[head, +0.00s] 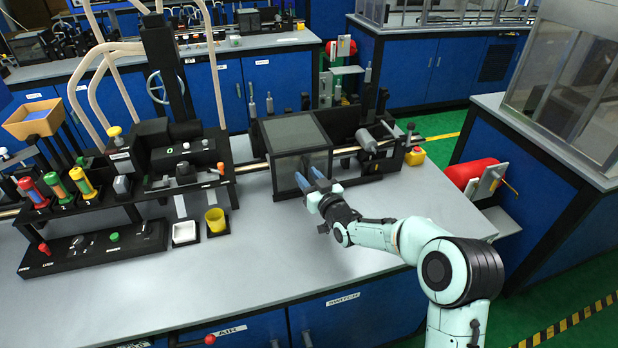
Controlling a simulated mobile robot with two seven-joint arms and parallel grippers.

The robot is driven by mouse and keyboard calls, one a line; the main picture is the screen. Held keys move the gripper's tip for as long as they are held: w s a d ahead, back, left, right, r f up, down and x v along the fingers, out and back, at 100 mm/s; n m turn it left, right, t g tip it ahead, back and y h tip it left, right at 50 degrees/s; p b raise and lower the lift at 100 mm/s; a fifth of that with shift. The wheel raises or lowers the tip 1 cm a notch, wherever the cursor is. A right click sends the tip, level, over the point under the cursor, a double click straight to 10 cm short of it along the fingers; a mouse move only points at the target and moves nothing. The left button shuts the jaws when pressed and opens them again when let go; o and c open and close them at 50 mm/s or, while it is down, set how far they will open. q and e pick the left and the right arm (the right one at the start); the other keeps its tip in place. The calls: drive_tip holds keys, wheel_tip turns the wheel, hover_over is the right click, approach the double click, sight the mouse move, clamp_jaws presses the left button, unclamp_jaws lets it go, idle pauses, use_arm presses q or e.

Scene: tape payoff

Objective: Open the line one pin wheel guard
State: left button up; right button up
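My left gripper is not in view.
The bench front (200,290) is clear.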

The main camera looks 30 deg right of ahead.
drive_tip(key=shift+c, duration=0.3)
clamp_jaws()
drive_tip(key=d, duration=0.2)
drive_tip(key=s+d, duration=0.1)
drive_tip(key=d, duration=0.4)
drive_tip(key=shift+s+d+b, duration=0.2)
drive_tip(key=shift+s+b, duration=0.15)
drive_tip(key=shift+s, duration=0.05)
drive_tip(key=s+d+p, duration=0.2)
drive_tip(key=d, duration=0.7)
drive_tip(key=shift+p, duration=0.35)
drive_tip(key=shift+s+f, duration=0.1)
drive_tip(key=shift+o, duration=0.3)
unclamp_jaws()
drive_tip(key=s+b, duration=0.1)
drive_tip(key=s, duration=1.2)
drive_tip(key=shift+s+a+b, duration=0.2)
drive_tip(key=shift+a+b, duration=0.05)
drive_tip(key=shift+b, duration=0.05)
